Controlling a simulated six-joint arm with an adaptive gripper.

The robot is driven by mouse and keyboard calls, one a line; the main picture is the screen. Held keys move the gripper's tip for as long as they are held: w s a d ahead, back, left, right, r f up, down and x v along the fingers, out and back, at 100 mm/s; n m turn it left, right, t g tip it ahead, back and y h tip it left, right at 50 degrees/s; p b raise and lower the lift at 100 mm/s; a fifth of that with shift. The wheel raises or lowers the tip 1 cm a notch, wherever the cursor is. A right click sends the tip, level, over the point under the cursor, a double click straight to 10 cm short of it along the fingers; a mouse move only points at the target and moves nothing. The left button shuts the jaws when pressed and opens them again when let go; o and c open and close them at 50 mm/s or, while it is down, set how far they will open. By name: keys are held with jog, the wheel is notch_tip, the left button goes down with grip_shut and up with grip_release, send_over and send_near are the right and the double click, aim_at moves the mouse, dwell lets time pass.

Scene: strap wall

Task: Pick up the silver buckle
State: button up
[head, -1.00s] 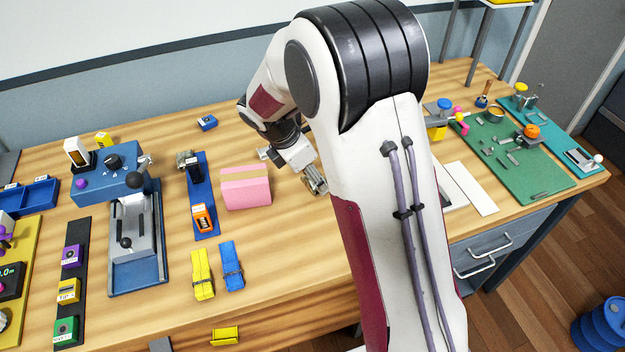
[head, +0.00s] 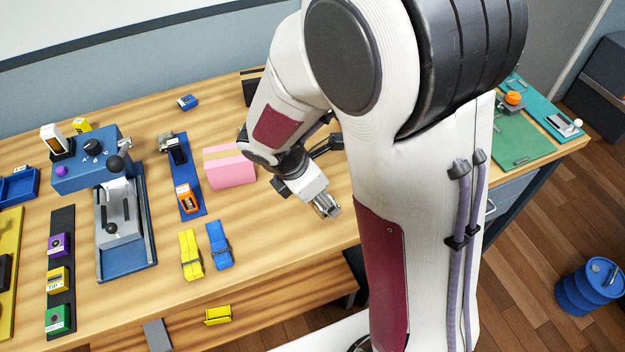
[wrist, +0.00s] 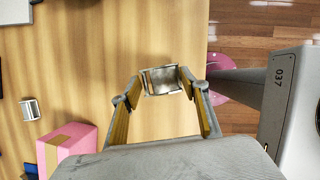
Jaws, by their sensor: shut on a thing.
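My gripper (head: 326,204) is shut on the silver buckle (wrist: 162,80), a small rectangular metal frame. In the wrist view it sits between the two fingertips, gripped by its left and right sides. In the head view the gripper points down and to the right, near the table's front edge, and the buckle is too small there to tell clearly from the fingers. The wrist view looks past the buckle to bare wood; its exact height above the table is hard to judge.
A pink block (head: 230,170) stands left of my gripper. Yellow (head: 190,255) and blue (head: 219,246) straps lie farther left. A small silver piece (wrist: 30,109) lies near the block. The table edge is close on the wrist view's right, with floor beyond.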

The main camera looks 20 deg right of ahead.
jog(key=shift+s, duration=1.75)
